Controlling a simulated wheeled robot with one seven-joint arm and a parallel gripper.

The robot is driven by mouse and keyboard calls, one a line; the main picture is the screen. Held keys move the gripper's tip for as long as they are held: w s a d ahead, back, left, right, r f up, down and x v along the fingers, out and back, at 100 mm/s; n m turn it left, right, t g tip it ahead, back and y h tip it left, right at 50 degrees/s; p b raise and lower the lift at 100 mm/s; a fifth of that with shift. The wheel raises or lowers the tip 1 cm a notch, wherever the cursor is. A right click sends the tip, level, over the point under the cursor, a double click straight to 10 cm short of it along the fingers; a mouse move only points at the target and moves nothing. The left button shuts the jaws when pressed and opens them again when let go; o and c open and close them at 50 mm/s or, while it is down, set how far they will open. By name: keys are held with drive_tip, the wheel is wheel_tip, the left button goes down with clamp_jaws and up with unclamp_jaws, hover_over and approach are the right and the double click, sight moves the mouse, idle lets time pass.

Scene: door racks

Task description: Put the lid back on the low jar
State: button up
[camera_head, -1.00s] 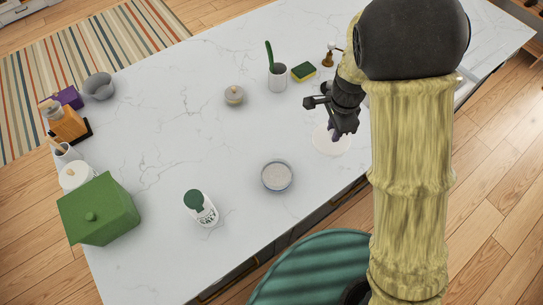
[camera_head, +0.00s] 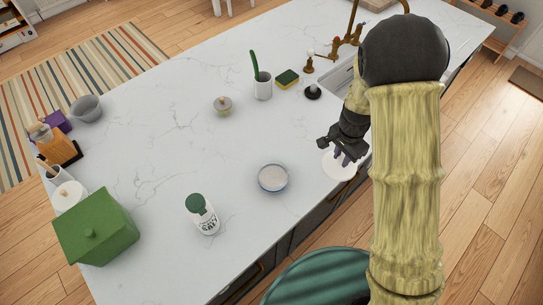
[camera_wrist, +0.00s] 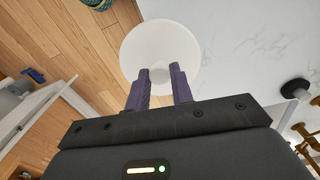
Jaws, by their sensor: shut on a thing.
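My gripper (camera_head: 341,155) is shut on a round white lid (camera_head: 339,168) near the front edge of the counter. In the wrist view the two purple fingertips (camera_wrist: 160,72) meet the near part of the lid (camera_wrist: 159,40); the exact grip point is hard to make out. The lid overlaps the line between counter and floor in that view. A low, round jar (camera_head: 273,178) with a bluish rim and pale inside stands without a cover on the counter. It is to the left of my gripper and apart from it. Its inside cannot be made out clearly.
A salt container (camera_head: 205,218) with a green top stands left of the jar, and a green box (camera_head: 95,228) beyond it. A small knobbed pot (camera_head: 222,105), a cup (camera_head: 263,88) and a sponge (camera_head: 287,78) stand farther back. Counter between lid and jar is clear.

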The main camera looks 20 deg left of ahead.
drive_tip(key=w+d+f+n+b, duration=0.2)
drive_tip(key=d+f+n+b, duration=0.4)
drive_tip(key=d+f, duration=1.1)
drive_tip(key=shift+d, duration=0.15)
drive_tip(key=shift+d+f, duration=0.1)
